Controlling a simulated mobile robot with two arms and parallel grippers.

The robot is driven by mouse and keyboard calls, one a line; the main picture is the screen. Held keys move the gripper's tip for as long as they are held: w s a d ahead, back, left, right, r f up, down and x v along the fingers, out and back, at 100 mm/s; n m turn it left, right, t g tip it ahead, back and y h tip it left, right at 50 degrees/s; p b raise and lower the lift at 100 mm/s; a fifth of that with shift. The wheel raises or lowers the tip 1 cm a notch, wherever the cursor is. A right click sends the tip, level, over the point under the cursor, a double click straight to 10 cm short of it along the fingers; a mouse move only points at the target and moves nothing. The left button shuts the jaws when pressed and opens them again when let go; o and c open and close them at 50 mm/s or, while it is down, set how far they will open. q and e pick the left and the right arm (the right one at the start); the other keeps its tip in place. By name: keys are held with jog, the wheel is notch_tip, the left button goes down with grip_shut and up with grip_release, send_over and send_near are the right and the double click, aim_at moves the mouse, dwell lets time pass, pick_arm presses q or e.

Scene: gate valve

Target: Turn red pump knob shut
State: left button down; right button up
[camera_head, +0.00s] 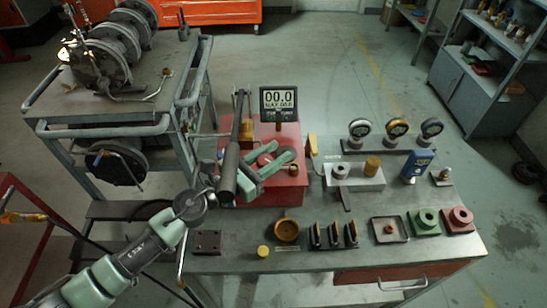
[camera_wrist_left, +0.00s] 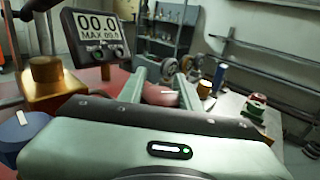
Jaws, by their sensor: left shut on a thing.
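The red pump (camera_head: 287,193) is a red box on the workbench, with a brass part (camera_head: 247,131) and a display (camera_head: 278,102) reading 00.0. My left gripper (camera_head: 274,162) is over the top of the pump, its green fingers closed around the red knob (camera_head: 264,160). In the left wrist view the knob (camera_wrist_left: 160,95) shows between the two fingers (camera_wrist_left: 162,88), partly hidden by the gripper body. How far the knob is turned cannot be told. My right gripper is in neither view.
A dark pump lever (camera_head: 229,160) stands close beside my left gripper. Three gauges (camera_head: 397,129) stand at the back right. A round brass dish (camera_head: 286,230), green block (camera_head: 424,221) and red block (camera_head: 458,219) lie along the front. A grey cart (camera_head: 115,112) is at left.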

aim_at(259, 165)
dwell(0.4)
pick_arm(q)
jog(key=c, duration=1)
grip_release()
jog(key=shift+s+a+f, duration=0.1)
jog(key=shift+s+a, duration=0.05)
jog(key=shift+a, duration=0.1)
jog(key=b+v, duration=0.2)
jog(key=v, duration=0.4)
jog(key=shift+s+a, duration=0.35)
jog(key=shift+a, duration=0.1)
